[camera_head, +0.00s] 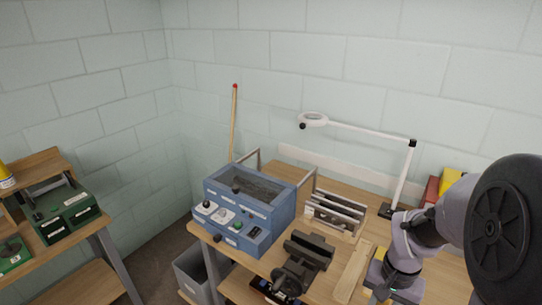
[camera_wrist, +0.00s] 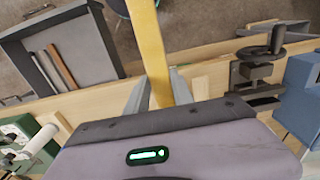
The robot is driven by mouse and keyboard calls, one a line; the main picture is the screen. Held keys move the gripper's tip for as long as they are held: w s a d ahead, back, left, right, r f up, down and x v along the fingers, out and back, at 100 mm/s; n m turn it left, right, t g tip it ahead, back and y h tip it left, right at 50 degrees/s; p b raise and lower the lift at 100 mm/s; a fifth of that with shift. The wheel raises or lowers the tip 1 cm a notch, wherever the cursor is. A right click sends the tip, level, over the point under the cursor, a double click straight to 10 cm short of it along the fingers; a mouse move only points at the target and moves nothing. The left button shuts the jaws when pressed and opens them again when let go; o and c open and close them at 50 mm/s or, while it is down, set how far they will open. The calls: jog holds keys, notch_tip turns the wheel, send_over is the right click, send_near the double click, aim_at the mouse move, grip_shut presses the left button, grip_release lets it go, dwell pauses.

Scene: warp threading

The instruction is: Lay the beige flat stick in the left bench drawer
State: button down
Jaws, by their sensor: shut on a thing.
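My gripper (camera_wrist: 160,92) is shut on a flat yellowish-beige stick (camera_wrist: 150,45) in the wrist view. The stick runs upward from between the fingers and leaves the top of the picture, passing over the bench's front edge. An open grey drawer (camera_wrist: 92,42) is at the upper left of the wrist view, apart from the stick. A dark stick (camera_wrist: 45,70) and a reddish-brown stick (camera_wrist: 62,66) lie in it. In the head view my wrist is at the lower right; the fingertips and drawer cannot be made out there.
A dark vise (camera_head: 303,262) stands on the bench, left of my arm. A blue box machine (camera_head: 243,210) is farther left. A pale flat strip (camera_head: 353,272) shows between vise and arm. A lamp (camera_head: 411,165) stands behind. Floor shows beyond the bench edge (camera_wrist: 215,65).

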jog(key=shift+s+a+f+n+b, duration=0.15)
jog(key=shift+s+a+f+b, duration=0.15)
jog(key=shift+f+b, duration=0.2)
jog(key=shift+s+a+f+n+b, duration=0.15)
jog(key=shift+a+f+b, duration=0.2)
jog(key=shift+f+b, duration=0.1)
jog(key=w+a+f+n+b, duration=0.2)
jog(key=a+f+n+b, duration=0.1)
jog(key=a+f+b, duration=0.2)
jog(key=w+a+f+n+b, duration=0.3)
jog(key=a+f+b, duration=0.2)
jog(key=f, duration=0.3)
jog(key=shift+f+b, duration=0.35)
jog(key=shift+b, duration=0.15)
